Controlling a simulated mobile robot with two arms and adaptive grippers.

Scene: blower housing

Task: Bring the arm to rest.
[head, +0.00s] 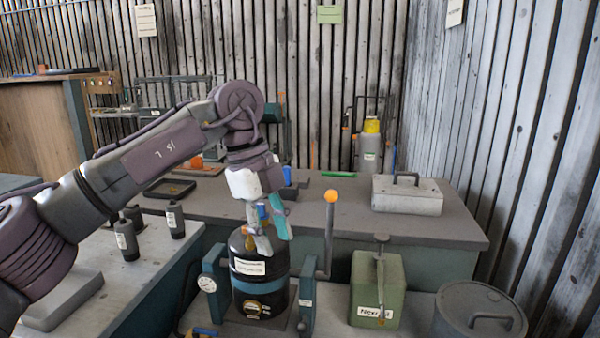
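My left arm comes in from the left and bends down over the middle of the scene. My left gripper (273,238) hangs just above, or in front of, the top of a black cylindrical housing (262,292) with a white label. Its grey finger and teal finger stand apart, with a gap between their tips, and I see nothing held there. Whether a fingertip touches the housing's top is hard to tell. My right gripper is not in view.
An upright lever with an orange knob (331,196) stands close right of the gripper. A green box (377,290) and a round lidded grey pot (478,314) are further right. A grey case (407,196) sits on the back bench (350,212). Small dark bottles (126,238) stand at left.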

